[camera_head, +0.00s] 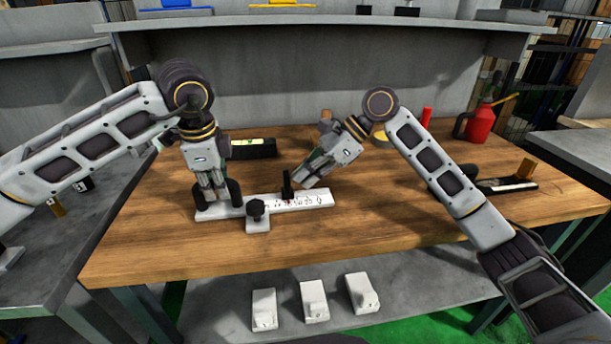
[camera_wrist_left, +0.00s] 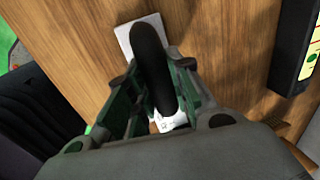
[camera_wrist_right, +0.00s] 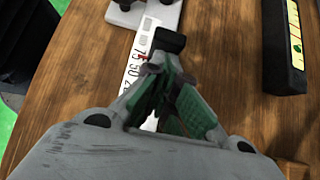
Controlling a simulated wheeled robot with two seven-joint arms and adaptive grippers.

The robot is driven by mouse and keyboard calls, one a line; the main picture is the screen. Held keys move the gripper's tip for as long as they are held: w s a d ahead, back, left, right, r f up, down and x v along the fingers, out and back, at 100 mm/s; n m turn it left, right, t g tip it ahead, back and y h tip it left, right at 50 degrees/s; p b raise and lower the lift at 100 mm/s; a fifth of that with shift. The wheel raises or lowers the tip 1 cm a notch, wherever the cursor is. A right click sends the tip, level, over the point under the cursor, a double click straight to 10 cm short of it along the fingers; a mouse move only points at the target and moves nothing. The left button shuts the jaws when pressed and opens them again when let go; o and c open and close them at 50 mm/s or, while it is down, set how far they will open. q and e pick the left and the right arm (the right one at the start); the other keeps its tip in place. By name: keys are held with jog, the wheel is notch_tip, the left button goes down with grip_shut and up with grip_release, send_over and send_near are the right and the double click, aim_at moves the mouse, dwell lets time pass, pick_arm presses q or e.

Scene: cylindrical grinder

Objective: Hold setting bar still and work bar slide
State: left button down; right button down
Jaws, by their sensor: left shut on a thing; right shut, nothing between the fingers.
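The setting bar (camera_head: 315,201) is a white bar with a printed scale, lying on the wooden table. A black arched handle (camera_head: 234,190) stands at its left end. My left gripper (camera_head: 219,199) is shut on this handle (camera_wrist_left: 153,62), seen also in the left wrist view. The slide, with a black upright post (camera_head: 287,186), sits midway along the bar; its black top (camera_wrist_right: 169,40) shows in the right wrist view. A black knob (camera_head: 256,209) is on a white block at the bar's front. My right gripper (camera_head: 303,183) is shut and empty, close to the post's right; contact is unclear.
A black level with a yellow-green strip (camera_head: 254,148) lies behind my left gripper. A red oil can (camera_head: 479,125) stands at the back right. Several white blocks (camera_head: 313,300) lie on the lower shelf. The table front right of the bar (camera_head: 400,220) is clear.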

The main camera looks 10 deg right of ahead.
jog(key=shift+d, duration=0.7)
jog(key=shift+w+d, duration=0.1)
jog(key=shift+d, duration=1)
jog(key=v, duration=1)
pick_arm(q)
jog(key=c, duration=1.2)
grip_release()
jog(key=shift+s+r, duration=0.4)
jog(key=shift+r, duration=1.55)
jog(key=shift+s+r, duration=0.4)
jog(key=shift+r, duration=1.6)
jog(key=shift+s+r, duration=0.4)
jog(key=shift+r, duration=1.55)
